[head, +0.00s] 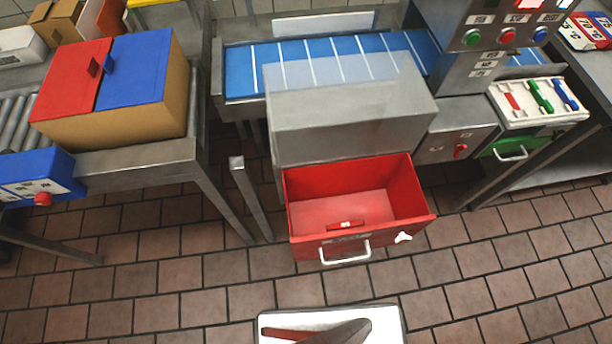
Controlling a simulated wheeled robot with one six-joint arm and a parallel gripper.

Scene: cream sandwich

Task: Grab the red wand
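A white panel (545,116) at the right holds three short coloured pieces side by side: a red one (512,100), a green one (540,96) and a blue one (565,94). The red one looks like the red wand, lying at the left of the row. A small red item with a white mark (345,225) also shows inside the open red drawer (412,192), by its front wall; I cannot tell what it is. My gripper is not in view, and nothing is seen touching the red piece.
The red drawer juts out below a grey cabinet (350,115). A green drawer (513,149) with a white handle sits under the white panel. A blue conveyor (240,72) runs behind. A table with a red-and-blue-lidded box (115,120) stands left.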

